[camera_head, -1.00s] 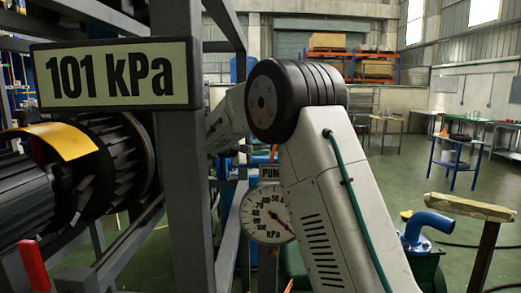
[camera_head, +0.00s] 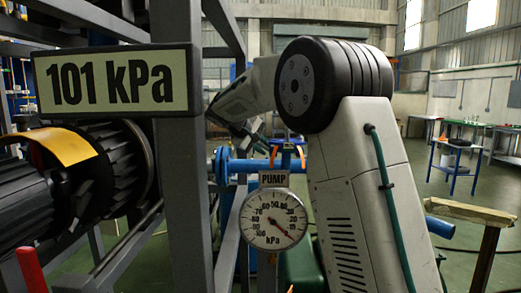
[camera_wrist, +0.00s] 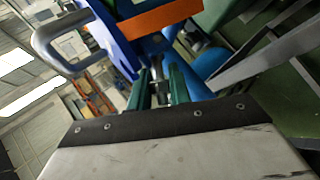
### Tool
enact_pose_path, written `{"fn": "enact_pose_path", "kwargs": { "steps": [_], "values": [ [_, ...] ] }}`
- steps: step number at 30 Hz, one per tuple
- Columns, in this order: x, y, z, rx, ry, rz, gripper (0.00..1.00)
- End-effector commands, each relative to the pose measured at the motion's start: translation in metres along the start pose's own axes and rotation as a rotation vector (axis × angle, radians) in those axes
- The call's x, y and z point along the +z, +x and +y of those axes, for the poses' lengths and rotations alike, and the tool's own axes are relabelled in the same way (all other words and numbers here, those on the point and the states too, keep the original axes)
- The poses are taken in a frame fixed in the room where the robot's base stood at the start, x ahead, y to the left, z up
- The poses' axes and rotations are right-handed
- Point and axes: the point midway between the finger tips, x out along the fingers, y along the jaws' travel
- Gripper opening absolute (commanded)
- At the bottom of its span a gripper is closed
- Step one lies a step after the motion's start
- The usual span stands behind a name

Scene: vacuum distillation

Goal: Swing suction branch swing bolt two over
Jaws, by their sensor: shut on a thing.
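In the wrist view my gripper (camera_wrist: 161,88) has its two dark green fingers close together. They are shut on a thin grey metal bolt (camera_wrist: 157,72), which looks like a swing bolt of the suction branch. The blue suction branch (camera_wrist: 112,42) with its flange lies just beyond the fingertips. An orange part (camera_wrist: 162,18) crosses above the bolt, and a grey curved handle (camera_wrist: 62,42) is at the left. In the head view the blue pipe (camera_head: 252,165) with orange pieces shows behind the gauge. My arm hides part of it, and the fingertips are hard to make out there.
A round kPa gauge (camera_head: 272,219) under a PUMP label stands before the blue pipe. A grey steel frame post (camera_head: 184,210) and the 101 kPa display (camera_head: 115,80) are at the left. A wooden-topped post (camera_head: 482,235) stands at the right.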

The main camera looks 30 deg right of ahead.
Motion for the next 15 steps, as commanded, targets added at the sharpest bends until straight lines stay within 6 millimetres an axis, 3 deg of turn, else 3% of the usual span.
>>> {"fn": "enact_pose_path", "kwargs": {
  "steps": [15],
  "values": [
    [0.0021, -0.0008, 0.0049, -0.083, 0.064, 0.041, 0.0]
  ]
}}
